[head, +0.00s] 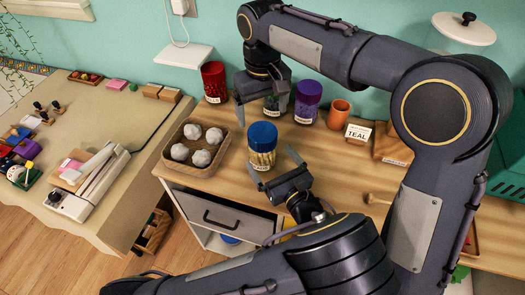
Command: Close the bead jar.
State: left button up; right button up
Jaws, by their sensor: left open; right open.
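A clear jar with a blue lid and pale yellow contents (262,160) stands upright on the wooden counter. The lid (263,136) sits on its top; I cannot tell how tightly. My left gripper (273,164) is open just below and to the right of this jar, its fingers pointing at it. My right gripper (259,117) is open above and behind the jar. A red jar (215,83) and a purple jar (308,102) stand at the back; another jar (272,104) is partly hidden by my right gripper. I cannot tell which is the bead jar; the labels are too small.
A tray (166,160) with several pale balls lies left of the blue-lidded jar. A drawer (222,217) is below the counter front. A side table (92,205) is at left.

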aim_at(263, 132)
pick_arm(q)
jog(key=shift+x, duration=2.55)
jog(key=shift+c, duration=0.5)
jog(key=c, duration=1.7)
jog(key=shift+c, duration=0.8)
pick_arm(e)
jog(key=shift+n, duration=0.6)
jog(key=n, duration=0.3)
jog(key=shift+f, duration=4.05)
